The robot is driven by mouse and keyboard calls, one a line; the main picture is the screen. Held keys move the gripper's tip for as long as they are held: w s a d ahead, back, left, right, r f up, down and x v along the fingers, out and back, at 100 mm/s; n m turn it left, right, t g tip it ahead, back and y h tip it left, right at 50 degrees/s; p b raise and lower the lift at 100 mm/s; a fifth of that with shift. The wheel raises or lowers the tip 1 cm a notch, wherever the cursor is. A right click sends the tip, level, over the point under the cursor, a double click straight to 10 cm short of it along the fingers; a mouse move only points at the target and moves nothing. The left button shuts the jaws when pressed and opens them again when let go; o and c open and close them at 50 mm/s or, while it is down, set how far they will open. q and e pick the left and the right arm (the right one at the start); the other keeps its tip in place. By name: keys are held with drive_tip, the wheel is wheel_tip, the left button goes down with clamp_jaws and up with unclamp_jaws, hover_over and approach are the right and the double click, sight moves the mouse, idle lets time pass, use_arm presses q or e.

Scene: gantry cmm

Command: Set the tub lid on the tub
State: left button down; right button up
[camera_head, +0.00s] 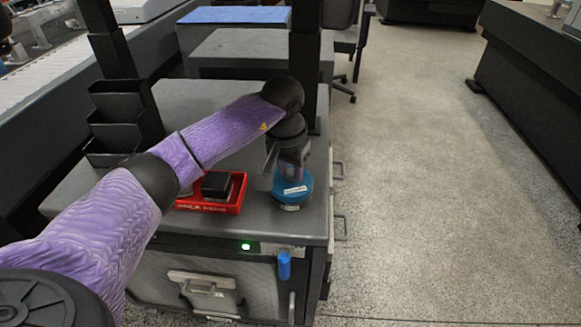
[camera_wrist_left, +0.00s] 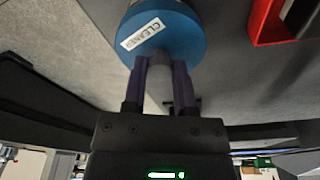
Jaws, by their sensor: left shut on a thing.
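The blue tub lid (camera_head: 305,185) with a white label is at the right front of the grey worktop, below my left gripper (camera_head: 292,174). In the left wrist view the lid (camera_wrist_left: 182,28) reads "CLEANER", and my left gripper (camera_wrist_left: 160,68) has its two purple fingers shut on the grey knob in its middle. Just under the lid in the head view, the low tub (camera_head: 291,207) shows only as a thin strip with a pale label. The lid covers most of it. I cannot tell whether the lid rests on it or is slightly above. My right gripper is not in view.
A red tray (camera_head: 226,208) holding a black block (camera_head: 216,185) stands left of the lid on the worktop (camera_head: 185,95). A black tiered holder (camera_head: 115,120) stands at the left. A dark upright column (camera_head: 305,60) rises behind my gripper. The worktop's right edge is close by.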

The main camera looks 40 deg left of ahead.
sight(287, 186)
use_arm(q)
drive_tip(key=shift+f, duration=0.35)
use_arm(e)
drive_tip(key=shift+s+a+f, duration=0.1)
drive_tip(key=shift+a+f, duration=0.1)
use_arm(q)
drive_tip(key=shift+f+b, duration=0.25)
drive_tip(key=shift+b, duration=0.1)
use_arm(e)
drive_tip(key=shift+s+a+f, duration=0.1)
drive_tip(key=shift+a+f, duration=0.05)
use_arm(q)
drive_tip(key=c, duration=0.7)
unclamp_jaws()
drive_tip(key=shift+r, duration=0.1)
wheel_tip(287, 186, up, 11)
drive_tip(key=s+p, duration=0.1)
drive_tip(key=p, duration=0.7)
drive_tip(key=shift+s+d+p, duration=0.15)
drive_tip(key=shift+s+p, duration=0.15)
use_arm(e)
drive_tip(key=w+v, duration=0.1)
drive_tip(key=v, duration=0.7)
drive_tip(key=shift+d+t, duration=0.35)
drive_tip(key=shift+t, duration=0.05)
